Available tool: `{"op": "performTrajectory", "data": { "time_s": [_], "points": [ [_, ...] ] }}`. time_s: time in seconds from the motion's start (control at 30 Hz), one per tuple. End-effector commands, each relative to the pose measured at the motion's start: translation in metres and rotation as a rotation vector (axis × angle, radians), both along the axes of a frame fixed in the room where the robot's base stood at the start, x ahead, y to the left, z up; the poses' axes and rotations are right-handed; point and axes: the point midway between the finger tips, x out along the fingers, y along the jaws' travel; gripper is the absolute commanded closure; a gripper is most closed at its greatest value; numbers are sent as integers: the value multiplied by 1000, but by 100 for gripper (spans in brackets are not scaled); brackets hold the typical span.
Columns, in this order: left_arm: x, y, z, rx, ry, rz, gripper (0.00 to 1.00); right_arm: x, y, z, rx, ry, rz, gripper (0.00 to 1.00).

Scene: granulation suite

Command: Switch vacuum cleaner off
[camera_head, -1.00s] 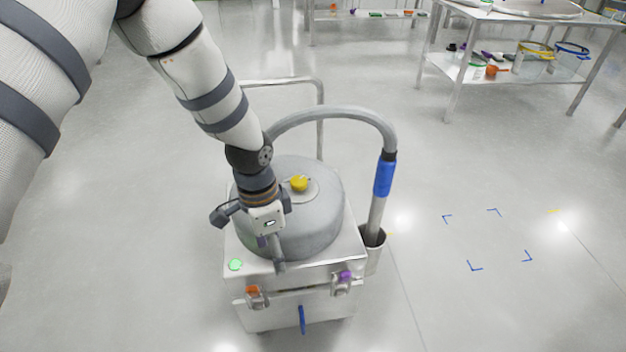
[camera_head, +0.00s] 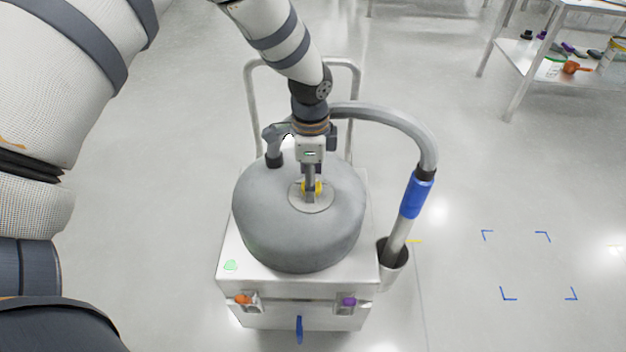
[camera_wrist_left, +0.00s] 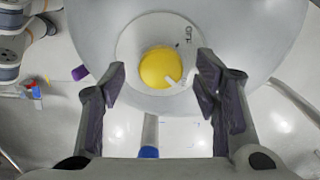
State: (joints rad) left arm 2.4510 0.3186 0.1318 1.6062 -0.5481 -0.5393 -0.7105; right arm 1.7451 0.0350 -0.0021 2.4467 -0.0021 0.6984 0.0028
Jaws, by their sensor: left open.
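The vacuum cleaner has a grey domed top (camera_head: 265,225) on a steel box-shaped body. A yellow knob (camera_head: 318,188) sits on a pale round plate (camera_head: 325,204) on the dome. My right gripper is out of view.
A grey hose (camera_head: 400,122) arches to a blue-sleeved wand (camera_head: 415,197) in a holder at the right. A steel push handle (camera_head: 249,100) stands behind. A pale green round spot (camera_head: 231,265) is on the front left corner. Open floor lies right, before a shelved table (camera_head: 530,62).

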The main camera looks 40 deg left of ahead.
Motion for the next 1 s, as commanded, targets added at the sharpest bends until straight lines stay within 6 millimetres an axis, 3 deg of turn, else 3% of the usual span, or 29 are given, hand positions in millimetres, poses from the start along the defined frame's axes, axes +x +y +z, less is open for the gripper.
{"op": "performTrajectory", "data": {
  "time_s": [0.33, 0.57, 1.0],
  "points": [
    [0, 0, -8, 0, -2, -1, 44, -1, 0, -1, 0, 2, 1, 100],
    [0, 0, -8, 0, -1, -1, 92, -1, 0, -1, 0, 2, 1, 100],
    [0, -1, -7, 1, -3, 85, 92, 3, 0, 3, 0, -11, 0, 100]
  ]
}}
